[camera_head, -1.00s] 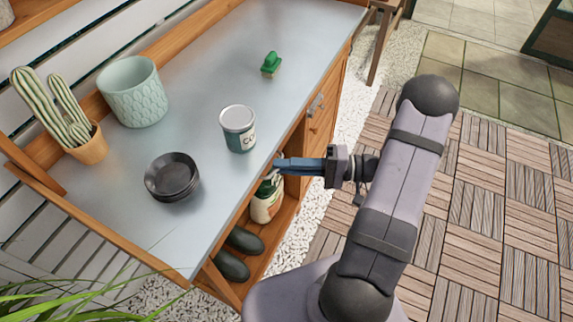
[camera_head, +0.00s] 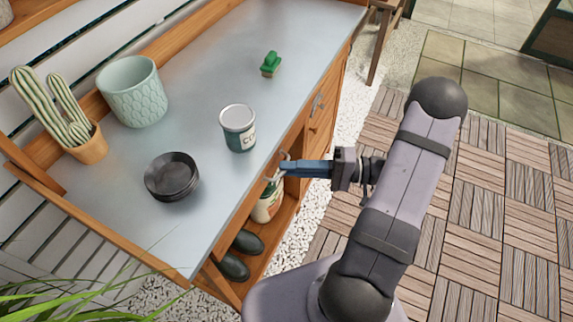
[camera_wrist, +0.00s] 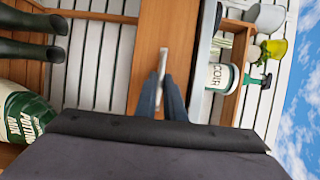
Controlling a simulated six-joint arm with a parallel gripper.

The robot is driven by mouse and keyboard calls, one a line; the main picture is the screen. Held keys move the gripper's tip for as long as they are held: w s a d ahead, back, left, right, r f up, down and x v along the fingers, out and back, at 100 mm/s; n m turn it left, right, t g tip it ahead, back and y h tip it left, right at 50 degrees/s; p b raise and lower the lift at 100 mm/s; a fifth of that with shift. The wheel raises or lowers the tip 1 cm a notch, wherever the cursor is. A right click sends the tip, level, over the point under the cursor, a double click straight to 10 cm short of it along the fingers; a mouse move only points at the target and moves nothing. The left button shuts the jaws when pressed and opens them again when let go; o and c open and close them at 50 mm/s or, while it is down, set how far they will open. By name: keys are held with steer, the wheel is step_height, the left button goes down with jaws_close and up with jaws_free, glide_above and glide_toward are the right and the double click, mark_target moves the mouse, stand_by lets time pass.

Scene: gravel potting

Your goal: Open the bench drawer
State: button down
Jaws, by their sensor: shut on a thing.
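My gripper (camera_head: 284,167) is shut on the metal bar handle of the bench drawer, at the bench's front side. In the wrist view my two blue fingers (camera_wrist: 162,95) close around the pale bar handle (camera_wrist: 163,62), in front of the plain orange-wood drawer front (camera_wrist: 150,40). In the head view the handle (camera_head: 284,155) shows just past the fingertips, below the edge of the grey bench top (camera_head: 215,70). The drawer front is mostly hidden there by the bench top and my gripper, so I cannot tell how far out it stands.
A bag (camera_head: 267,203) and dark boots (camera_head: 236,258) sit below. The paved floor (camera_head: 485,200) is clear.

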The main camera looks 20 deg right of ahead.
steer(key=s+d, duration=0.5)
steer(key=c, duration=1.9)
jaws_free()
steer(key=shift+o, duration=0.2)
steer(key=b+v, duration=0.1)
steer(key=v, duration=0.6)
steer(key=shift+d, duration=0.15)
steer(key=shift+s, duration=0.1)
